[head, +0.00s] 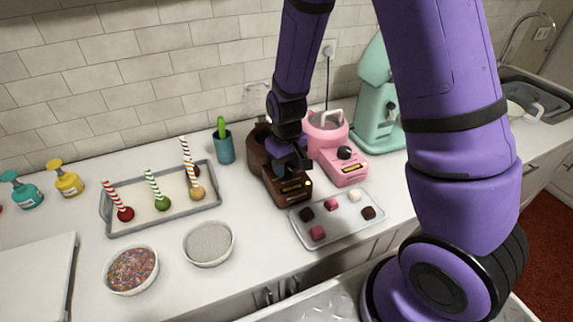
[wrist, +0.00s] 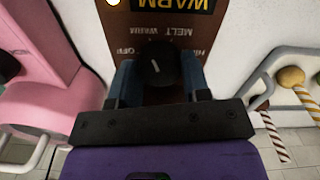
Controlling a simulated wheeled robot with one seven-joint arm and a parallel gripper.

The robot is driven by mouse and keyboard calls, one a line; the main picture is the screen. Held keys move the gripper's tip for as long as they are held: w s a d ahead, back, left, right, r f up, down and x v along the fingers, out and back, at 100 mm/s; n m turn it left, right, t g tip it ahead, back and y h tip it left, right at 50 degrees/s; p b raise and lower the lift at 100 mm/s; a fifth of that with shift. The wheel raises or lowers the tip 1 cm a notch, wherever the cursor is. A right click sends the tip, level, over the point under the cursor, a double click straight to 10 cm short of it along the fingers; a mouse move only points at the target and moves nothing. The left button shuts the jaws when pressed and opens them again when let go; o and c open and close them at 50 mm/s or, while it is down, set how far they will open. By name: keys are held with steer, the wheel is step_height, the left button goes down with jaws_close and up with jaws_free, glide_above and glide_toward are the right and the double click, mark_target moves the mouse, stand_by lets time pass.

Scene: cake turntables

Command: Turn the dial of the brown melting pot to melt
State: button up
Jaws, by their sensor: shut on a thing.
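The brown melting pot (head: 258,150) stands on the counter by the wall, with its front panel toward me. Its dial (wrist: 155,65) is between my gripper's fingers in the wrist view. My gripper (wrist: 158,82) comes down from above and is shut on the dial. The wrist view sees the panel upside down; the lit display (wrist: 195,4) reads WARM. The labels OFF, WARM, MELT and a partly hidden HIGH curve around the dial. The white mark on the dial tilts slightly, with its upper end near WARM. In the head view the dial is hidden behind my gripper (head: 291,168).
A pink melting pot (head: 328,135) stands close on the right, with a mint mixer (head: 375,110) beyond. A tray of chocolates (head: 338,222) lies just in front. A tray with striped-stick treats (head: 130,222) and bowls of sprinkles (head: 131,270) and sugar (head: 209,243) are to the left.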

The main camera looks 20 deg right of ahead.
mark_target(287, 167)
steer(key=m, duration=0.5)
steer(key=shift+m, duration=1.9)
steer(key=o, duration=0.9)
steer(key=shift+o, duration=0.2)
steer(key=shift+r, duration=0.1)
step_height(287, 167, up, 11)
